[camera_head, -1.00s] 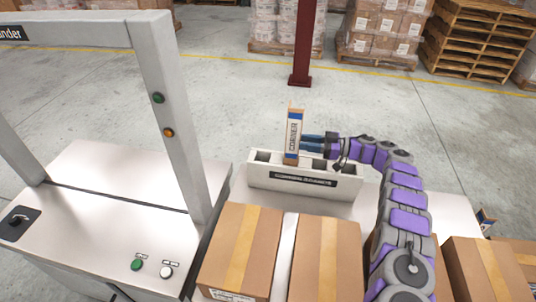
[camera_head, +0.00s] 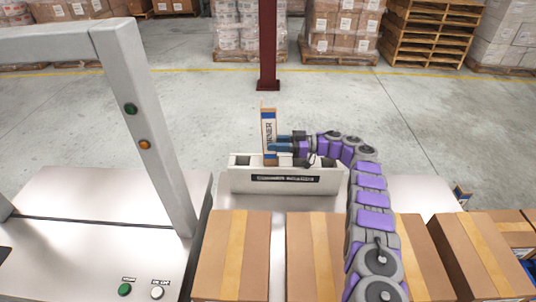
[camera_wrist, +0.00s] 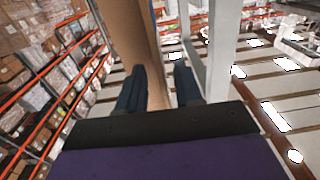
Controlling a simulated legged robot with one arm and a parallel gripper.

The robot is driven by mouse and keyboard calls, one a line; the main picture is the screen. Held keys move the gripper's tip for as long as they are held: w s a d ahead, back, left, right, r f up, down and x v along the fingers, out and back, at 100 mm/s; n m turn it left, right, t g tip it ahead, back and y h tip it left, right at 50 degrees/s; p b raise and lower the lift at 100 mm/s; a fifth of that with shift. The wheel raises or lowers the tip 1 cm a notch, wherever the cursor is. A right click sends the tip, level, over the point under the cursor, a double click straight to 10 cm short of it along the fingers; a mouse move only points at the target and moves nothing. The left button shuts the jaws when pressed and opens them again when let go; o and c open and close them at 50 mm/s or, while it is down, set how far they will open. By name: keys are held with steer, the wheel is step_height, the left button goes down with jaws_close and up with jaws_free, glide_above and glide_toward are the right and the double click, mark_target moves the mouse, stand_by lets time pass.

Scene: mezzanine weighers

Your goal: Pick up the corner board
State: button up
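The corner board (camera_head: 268,125) is a tall, narrow brown piece with a white and blue printed face. It stands upright with its lower end in a slot of the pale holder (camera_head: 240,180). My gripper (camera_head: 281,143) reaches it from the right in the head view, one dark blue finger in front of the board and the other apparently behind. In the wrist view the brown board (camera_wrist: 135,35) runs down between the two fingers (camera_wrist: 160,88). A gap shows beside the right finger, so the gripper looks open around the board. The board's foot is hidden in the holder.
Cardboard boxes (camera_head: 234,255) line the front of the metal table (camera_head: 425,190). A grey weigher frame (camera_head: 150,130) stands left. A dark red post (camera_head: 268,50) rises behind. Another small board (camera_head: 462,194) shows at right.

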steer(key=shift+d+r, duration=0.15)
steer(key=shift+d, duration=0.35)
steer(key=shift+c, duration=0.6)
steer(key=shift+a+r, duration=0.1)
steer(key=shift+a, duration=0.05)
steer(key=shift+c, duration=0.8)
steer(key=a, duration=0.3)
steer(key=shift+s, duration=0.1)
jaws_close()
steer(key=shift+d, duration=0.95)
